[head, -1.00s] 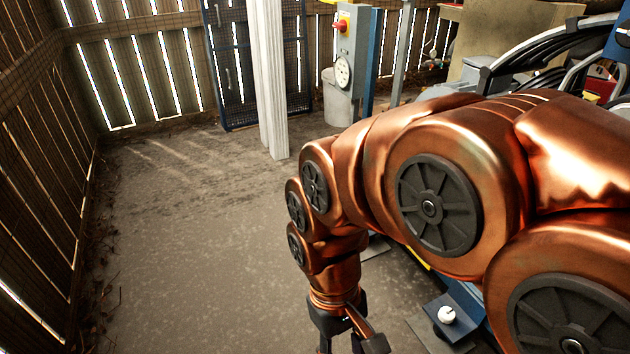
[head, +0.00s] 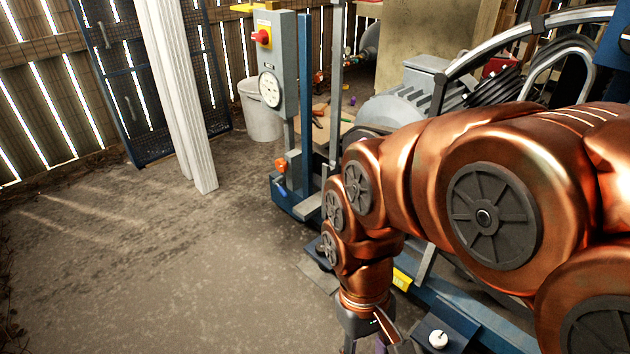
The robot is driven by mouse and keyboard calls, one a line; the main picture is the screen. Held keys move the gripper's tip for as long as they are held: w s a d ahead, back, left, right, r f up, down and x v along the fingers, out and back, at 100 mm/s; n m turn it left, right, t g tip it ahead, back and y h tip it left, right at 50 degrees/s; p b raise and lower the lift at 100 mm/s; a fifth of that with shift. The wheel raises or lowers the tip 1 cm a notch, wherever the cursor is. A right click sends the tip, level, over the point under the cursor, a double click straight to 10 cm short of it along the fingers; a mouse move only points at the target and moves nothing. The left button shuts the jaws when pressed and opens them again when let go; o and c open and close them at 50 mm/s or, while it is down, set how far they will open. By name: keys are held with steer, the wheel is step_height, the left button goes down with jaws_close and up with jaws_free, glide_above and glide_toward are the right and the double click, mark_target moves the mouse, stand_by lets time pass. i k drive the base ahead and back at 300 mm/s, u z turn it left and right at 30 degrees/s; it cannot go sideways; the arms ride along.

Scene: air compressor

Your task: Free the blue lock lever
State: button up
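My copper-coloured arm reaches in from the right in the head view, and my gripper (head: 368,342) points down at the bottom edge. Its fingertips are cut off by the frame, so I cannot tell whether it is open or shut. A small purple bit shows beside the fingers, too little to identify. The blue compressor frame (head: 465,322) runs behind and right of my gripper, with a white knob (head: 438,339) on a dark blue block.
A grey control box (head: 275,60) with a red knob and a gauge stands on a post on the blue base. A grey motor (head: 405,100) is behind my arm. A white post (head: 180,90) and a grey bin (head: 260,112) stand further back. The floor at left is clear.

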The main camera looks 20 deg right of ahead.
mark_target(282, 192)
steer(key=z, duration=0.15)
steer(key=i, duration=0.7)
steer(key=u, duration=0.75)
steer(key=i, duration=0.7)
steer(key=u, duration=0.65)
